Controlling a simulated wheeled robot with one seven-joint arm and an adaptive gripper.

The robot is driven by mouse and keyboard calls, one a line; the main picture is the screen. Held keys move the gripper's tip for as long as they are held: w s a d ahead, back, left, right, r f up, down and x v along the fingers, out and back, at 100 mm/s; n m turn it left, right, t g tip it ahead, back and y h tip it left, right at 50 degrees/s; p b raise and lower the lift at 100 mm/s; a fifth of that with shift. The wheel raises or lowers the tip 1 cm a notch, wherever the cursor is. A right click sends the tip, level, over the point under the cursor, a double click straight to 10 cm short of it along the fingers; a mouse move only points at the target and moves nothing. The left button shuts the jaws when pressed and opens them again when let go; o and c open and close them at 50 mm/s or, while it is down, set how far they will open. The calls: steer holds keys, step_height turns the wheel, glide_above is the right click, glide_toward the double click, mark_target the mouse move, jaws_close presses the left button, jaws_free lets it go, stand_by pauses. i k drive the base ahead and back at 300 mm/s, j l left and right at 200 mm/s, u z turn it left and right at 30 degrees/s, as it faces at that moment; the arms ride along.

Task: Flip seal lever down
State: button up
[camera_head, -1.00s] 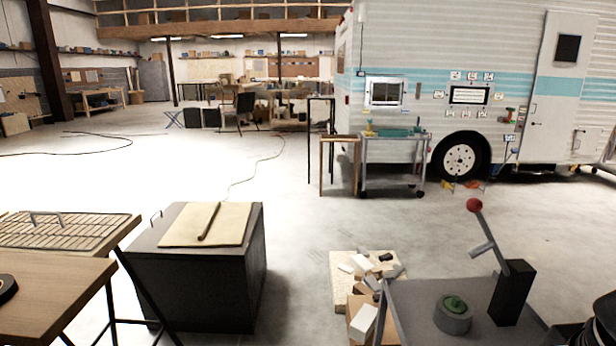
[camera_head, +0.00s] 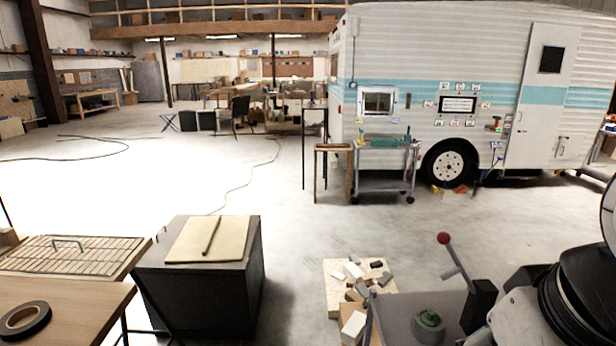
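A lever (camera_head: 456,262) with a grey arm and a red ball knob (camera_head: 444,238) rises from a dark block (camera_head: 479,305) at the lower right. It slants up and to the left, with the knob at its top. A grey round piece with a green top (camera_head: 429,321) sits to the left of the block on a grey table (camera_head: 398,311). Part of my arm, white and black, fills the lower right corner, to the right of the lever and apart from the knob. My gripper is not in the picture.
A dark box (camera_head: 205,285) with a tan board on top stands at the lower left. A wooden table (camera_head: 85,308) with a tape roll (camera_head: 25,320) is left of it. Loose blocks (camera_head: 352,285) lie beside the lever's table. The floor beyond is open up to the camper (camera_head: 420,60).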

mark_target(444, 237)
steer(key=i+l, duration=0.1)
steer(key=l, duration=0.3)
steer(key=i+l, duration=0.1)
steer(key=l, duration=0.35)
steer(key=i+l, duration=0.1)
steer(key=l, duration=0.3)
